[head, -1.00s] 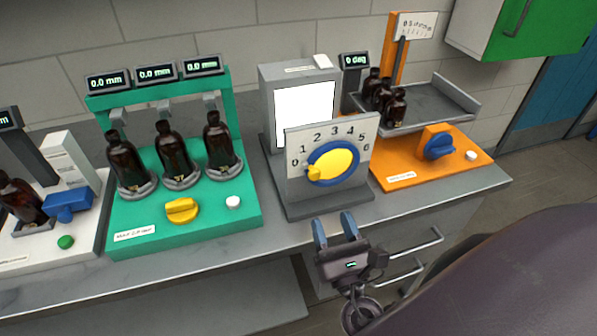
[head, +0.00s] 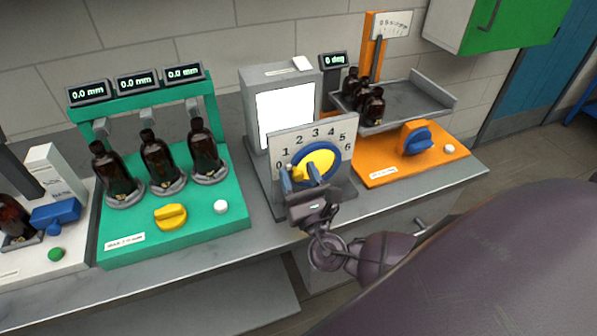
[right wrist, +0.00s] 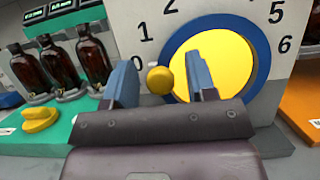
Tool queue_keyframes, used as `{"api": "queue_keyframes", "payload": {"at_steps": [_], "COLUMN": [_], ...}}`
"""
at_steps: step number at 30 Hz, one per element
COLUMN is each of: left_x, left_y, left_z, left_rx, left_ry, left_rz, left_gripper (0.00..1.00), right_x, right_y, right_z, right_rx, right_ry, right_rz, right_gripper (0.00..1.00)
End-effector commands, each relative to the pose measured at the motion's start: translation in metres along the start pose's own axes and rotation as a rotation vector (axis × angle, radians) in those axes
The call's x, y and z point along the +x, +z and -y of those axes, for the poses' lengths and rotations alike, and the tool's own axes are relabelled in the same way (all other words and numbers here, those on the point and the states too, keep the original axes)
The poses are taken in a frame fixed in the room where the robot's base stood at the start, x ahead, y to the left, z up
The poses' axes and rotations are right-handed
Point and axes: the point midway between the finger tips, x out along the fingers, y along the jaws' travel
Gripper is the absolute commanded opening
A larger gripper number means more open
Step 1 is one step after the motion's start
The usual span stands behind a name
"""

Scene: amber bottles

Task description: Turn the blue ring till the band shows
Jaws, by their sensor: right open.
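The blue ring (head: 334,156) surrounds a yellow disc (head: 320,163) on a grey upright panel (head: 345,132) numbered 0 to 6. A yellow knob on the ring points near 0; in the right wrist view the knob (right wrist: 160,80) sits between the blue fingers, left of the middle. The ring also shows there (right wrist: 262,45). My right gripper (head: 301,176) is open in front of the ring's lower left, its fingers on either side of the knob, with no clear contact. No band shows on a bottle that I can make out at the dial. My left gripper is not in view.
A blank white screen (head: 285,117) stands behind the panel. Left is a green stand (head: 225,238) with several amber bottles and a yellow knob. Right is an orange station (head: 375,176) with a blue knob and bottles on a grey tray (head: 425,108).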

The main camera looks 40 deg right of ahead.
Motion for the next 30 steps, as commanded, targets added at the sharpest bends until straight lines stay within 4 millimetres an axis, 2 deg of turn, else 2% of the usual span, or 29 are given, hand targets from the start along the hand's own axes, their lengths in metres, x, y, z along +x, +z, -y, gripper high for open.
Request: {"api": "queue_keyframes", "payload": {"at_steps": [9, 18, 19, 23, 30], "left_x": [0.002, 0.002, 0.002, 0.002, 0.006], "left_y": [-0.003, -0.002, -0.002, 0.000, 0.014], "left_z": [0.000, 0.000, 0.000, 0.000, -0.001], "left_rx": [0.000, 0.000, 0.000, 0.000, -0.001], "left_ry": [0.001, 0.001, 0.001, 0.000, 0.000], "left_rz": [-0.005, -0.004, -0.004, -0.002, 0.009], "left_gripper": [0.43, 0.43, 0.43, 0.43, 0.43], "right_x": [0.002, 0.002, 0.002, 0.002, 0.005], "right_y": [0.000, 0.000, 0.000, 0.001, 0.009], "right_z": [0.000, 0.000, 0.000, 0.000, 0.005], "right_rx": [0.000, 0.000, 0.000, 0.023, 0.221], "right_ry": [0.000, 0.000, 0.000, -0.010, -0.094], "right_rz": [-0.001, 0.000, 0.000, -0.001, 0.000], "right_gripper": [0.51, 0.05, 0.04, 0.04, 0.04]}}
